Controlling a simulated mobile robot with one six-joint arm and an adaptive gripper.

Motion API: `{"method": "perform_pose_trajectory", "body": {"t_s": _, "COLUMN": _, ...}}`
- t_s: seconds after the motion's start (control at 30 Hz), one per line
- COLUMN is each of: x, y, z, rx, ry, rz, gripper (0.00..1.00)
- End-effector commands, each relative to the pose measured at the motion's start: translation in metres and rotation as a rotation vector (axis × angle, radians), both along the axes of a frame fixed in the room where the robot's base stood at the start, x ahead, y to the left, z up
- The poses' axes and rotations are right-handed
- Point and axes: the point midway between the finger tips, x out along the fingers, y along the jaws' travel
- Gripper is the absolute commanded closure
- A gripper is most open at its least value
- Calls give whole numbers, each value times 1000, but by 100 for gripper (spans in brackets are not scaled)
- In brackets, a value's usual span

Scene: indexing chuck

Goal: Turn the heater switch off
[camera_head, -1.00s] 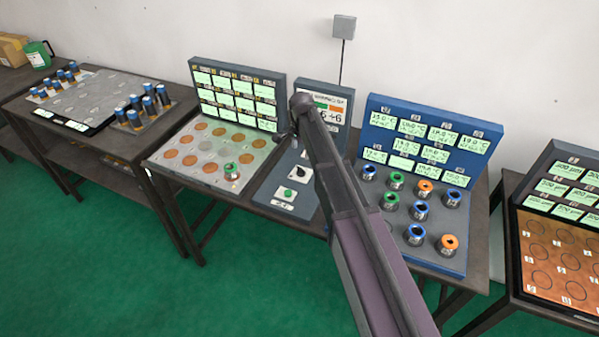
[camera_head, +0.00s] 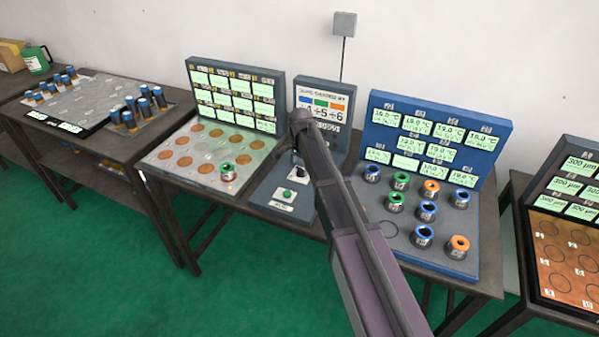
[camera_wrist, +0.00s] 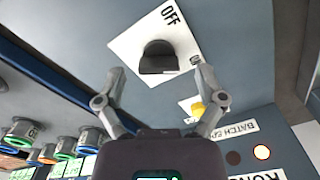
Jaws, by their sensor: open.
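The heater switch is a black knob (camera_wrist: 158,56) on a white plate (camera_wrist: 126,47), seen close up in the wrist view. "OFF" is printed at the plate's top and a partly covered "ON" at its right. I cannot tell which label the knob points to. My gripper (camera_wrist: 161,73) is open, with one finger on each side of the knob's near end. No contact is visible, and the depth gap is unclear. In the head view my arm hides most of my gripper; the knob (camera_head: 301,172) shows beside the arm on the grey control panel (camera_head: 266,192).
A green button (camera_head: 287,194) sits below the switch on the panel. A yellow control (camera_wrist: 198,108) is near my right finger in the wrist view. A blue board (camera_head: 440,255) with several coloured-rim cylinders stands right of my arm. A metal plate (camera_head: 165,160) with copper discs lies left.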

Motion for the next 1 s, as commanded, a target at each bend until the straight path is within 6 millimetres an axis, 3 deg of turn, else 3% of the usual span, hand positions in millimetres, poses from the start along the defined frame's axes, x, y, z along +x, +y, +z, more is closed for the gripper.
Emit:
{"method": "perform_pose_trajectory", "body": {"t_s": 0.53, "x": 0, "y": 0, "z": -7, "rx": 0, "ry": 0, "rz": 0, "gripper": 11}}
{"method": "perform_pose_trajectory", "body": {"t_s": 0.8, "x": 0, "y": 0, "z": -7, "rx": 0, "ry": 0, "rz": 1, "gripper": 92}}
{"method": "perform_pose_trajectory", "body": {"t_s": 1.0, "x": 0, "y": 4, "z": -7, "rx": 1, "ry": -2, "rz": 4, "gripper": 94}}
